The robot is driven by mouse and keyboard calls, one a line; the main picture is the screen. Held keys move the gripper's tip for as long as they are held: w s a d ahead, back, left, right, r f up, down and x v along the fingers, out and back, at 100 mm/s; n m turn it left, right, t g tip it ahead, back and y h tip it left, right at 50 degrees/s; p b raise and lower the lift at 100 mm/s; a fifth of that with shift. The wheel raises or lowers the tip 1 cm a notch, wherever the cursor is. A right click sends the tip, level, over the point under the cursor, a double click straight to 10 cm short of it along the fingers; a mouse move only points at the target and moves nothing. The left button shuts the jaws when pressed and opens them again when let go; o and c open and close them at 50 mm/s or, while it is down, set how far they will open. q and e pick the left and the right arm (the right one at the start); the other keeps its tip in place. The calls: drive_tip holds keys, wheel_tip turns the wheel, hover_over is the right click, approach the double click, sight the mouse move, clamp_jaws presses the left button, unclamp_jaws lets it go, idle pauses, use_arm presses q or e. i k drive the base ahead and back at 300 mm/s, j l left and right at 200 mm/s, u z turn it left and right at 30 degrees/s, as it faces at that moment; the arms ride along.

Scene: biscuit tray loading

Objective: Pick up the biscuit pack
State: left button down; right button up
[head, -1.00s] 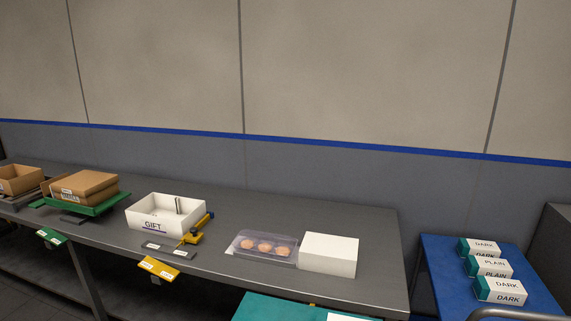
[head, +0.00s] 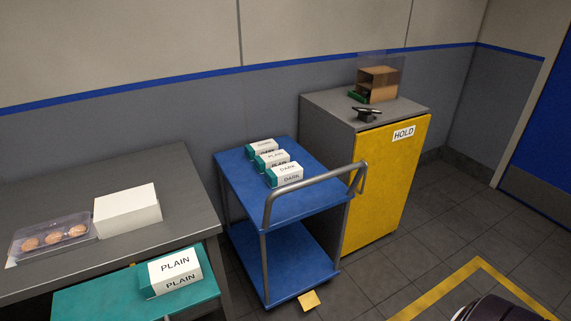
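A white and teal biscuit pack marked PLAIN (head: 178,275) lies on a teal surface (head: 95,303) at the lower left of the head view. Several more packs stand in a row on the blue cart: a front one marked DARK (head: 286,175), a middle one marked PLAIN (head: 272,160), and a back one (head: 261,148) whose label is too small to read surely. Neither of my grippers shows clearly.
A grey table (head: 175,192) holds a clear tray of biscuits (head: 70,227) and a white box (head: 128,208). The blue cart (head: 235,186) has a raised metal handle. A yellow-fronted HOLD cabinet (head: 385,190) stands behind it. Floor at right is open, with yellow marking.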

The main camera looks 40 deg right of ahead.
sight(291, 172)
drive_tip(key=l+z, duration=0.1)
drive_tip(key=z, duration=1.05)
